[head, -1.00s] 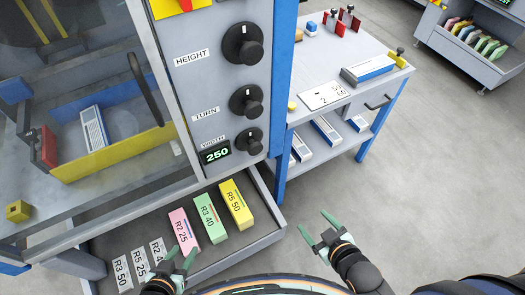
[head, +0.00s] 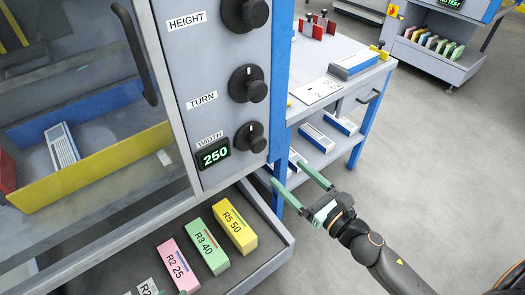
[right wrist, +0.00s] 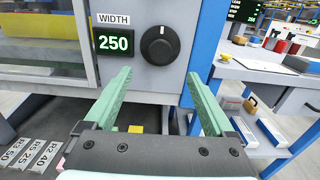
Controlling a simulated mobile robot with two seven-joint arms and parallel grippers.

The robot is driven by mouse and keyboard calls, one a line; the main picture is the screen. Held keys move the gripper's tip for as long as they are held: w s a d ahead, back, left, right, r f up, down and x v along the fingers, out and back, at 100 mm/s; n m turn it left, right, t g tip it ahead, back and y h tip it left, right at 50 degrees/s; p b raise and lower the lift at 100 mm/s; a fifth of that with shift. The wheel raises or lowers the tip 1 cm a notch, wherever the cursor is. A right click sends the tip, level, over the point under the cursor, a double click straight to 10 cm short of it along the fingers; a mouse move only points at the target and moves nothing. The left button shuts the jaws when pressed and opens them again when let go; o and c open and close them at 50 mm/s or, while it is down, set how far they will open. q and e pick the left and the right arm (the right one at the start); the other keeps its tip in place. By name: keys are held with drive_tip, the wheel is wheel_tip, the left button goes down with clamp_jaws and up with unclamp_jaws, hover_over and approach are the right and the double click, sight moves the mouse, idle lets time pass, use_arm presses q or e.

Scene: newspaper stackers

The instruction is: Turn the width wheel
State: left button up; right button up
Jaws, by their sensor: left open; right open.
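The width wheel (head: 250,137) is a black knob with a white mark, on the grey panel below the TURN knob. The WIDTH display (head: 215,154) to its left reads 250. My right gripper (head: 287,175) is open and empty, below and to the right of the wheel and apart from it. In the right wrist view the wheel (right wrist: 160,45) stands ahead, above and between the open green fingers (right wrist: 155,85), its white mark pointing about straight up. Only a green tip of my left gripper (head: 183,292) shows at the bottom edge of the head view.
The HEIGHT knob (head: 245,12) and TURN knob (head: 249,84) sit above on the same panel. An open drawer (head: 272,255) below holds pink, green and yellow blocks. A blue post (head: 282,80) and a side table (head: 350,92) stand right of the panel.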

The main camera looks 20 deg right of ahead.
sight(260, 147)
drive_tip(key=p+x, duration=0.1)
drive_tip(key=x, duration=1)
drive_tip(key=shift+w+a, duration=0.1)
drive_tip(key=shift+w, duration=0.2)
drive_tip(key=c, duration=1.4)
drive_tip(key=shift+o, duration=0.2)
drive_tip(key=shift+m, duration=0.4)
